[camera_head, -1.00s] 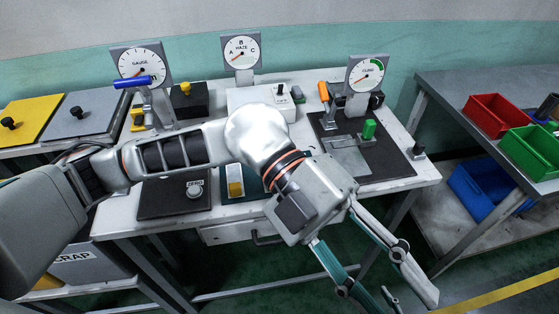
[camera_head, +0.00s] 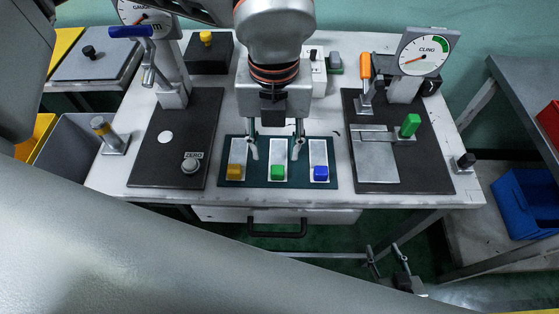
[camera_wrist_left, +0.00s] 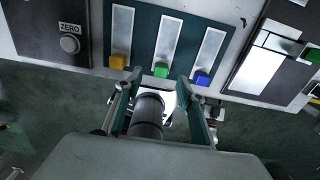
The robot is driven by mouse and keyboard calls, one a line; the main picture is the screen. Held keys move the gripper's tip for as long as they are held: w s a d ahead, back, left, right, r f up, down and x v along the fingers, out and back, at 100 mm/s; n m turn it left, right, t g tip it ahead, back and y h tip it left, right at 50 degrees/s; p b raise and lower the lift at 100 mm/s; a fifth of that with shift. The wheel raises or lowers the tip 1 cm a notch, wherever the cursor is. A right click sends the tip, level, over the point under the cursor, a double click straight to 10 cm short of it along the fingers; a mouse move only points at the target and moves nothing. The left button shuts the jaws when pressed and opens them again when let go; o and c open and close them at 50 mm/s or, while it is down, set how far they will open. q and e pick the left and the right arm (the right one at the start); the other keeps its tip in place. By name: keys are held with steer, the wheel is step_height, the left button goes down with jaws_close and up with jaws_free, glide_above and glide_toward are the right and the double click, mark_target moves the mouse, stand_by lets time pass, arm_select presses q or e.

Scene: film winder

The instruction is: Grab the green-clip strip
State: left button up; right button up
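The green-clip strip (camera_head: 279,150) is a pale strip with a green clip (camera_head: 278,172) at its near end. It lies in the middle of a dark green mat (camera_head: 327,180), between a yellow-clip strip (camera_head: 237,152) and a blue-clip strip (camera_head: 318,152). My left gripper (camera_head: 275,155) is open above the mat, one finger on each side of the green-clip strip. In the left wrist view the green clip (camera_wrist_left: 161,70) shows between the fingertips of that gripper (camera_wrist_left: 160,77). No contact is visible. My right gripper (camera_head: 387,248) is open and empty, low in front of the table.
A black plate with a ZERO button (camera_head: 190,166) is left of the mat. A black plate with a metal bed (camera_head: 378,163), green knob (camera_head: 410,125) and orange lever (camera_head: 365,65) is to the right. Gauges stand behind. A drawer handle (camera_head: 277,232) juts out in front.

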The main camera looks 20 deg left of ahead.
mark_target(278, 167)
arm_select(q)
steer(key=f, duration=0.6)
steer(key=shift+d+p, duration=0.2)
steer(key=shift+p, duration=0.1)
steer(key=c, duration=1)
